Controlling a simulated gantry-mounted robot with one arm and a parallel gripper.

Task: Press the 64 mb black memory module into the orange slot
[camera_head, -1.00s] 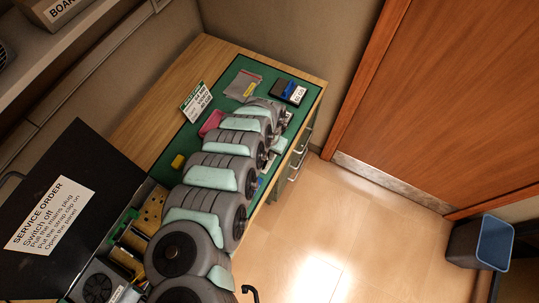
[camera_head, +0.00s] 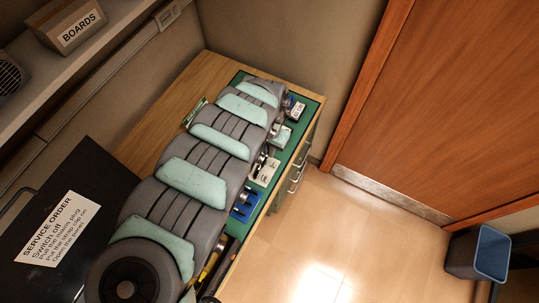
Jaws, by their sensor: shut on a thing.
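My arm runs from the bottom left up over the green mat (camera_head: 314,112), and its far end is by the mat's back edge. My gripper is hidden behind the arm, so I cannot see its fingers or anything in them. A small dark box with a blue part and a white label (camera_head: 297,110) shows beside the arm's far end, partly covered. Its label is too small to read surely. I cannot make out the 64 mb black memory module or the orange slot; my arm covers much of the bench.
A black panel (camera_head: 50,215) with a service order label stands at the left. Pale labelled pieces (camera_head: 264,172) and a blue piece (camera_head: 246,204) lie along the mat's right side. A shelf with a boards box (camera_head: 68,25) is above left. Open floor and a bin (camera_head: 478,252) are right.

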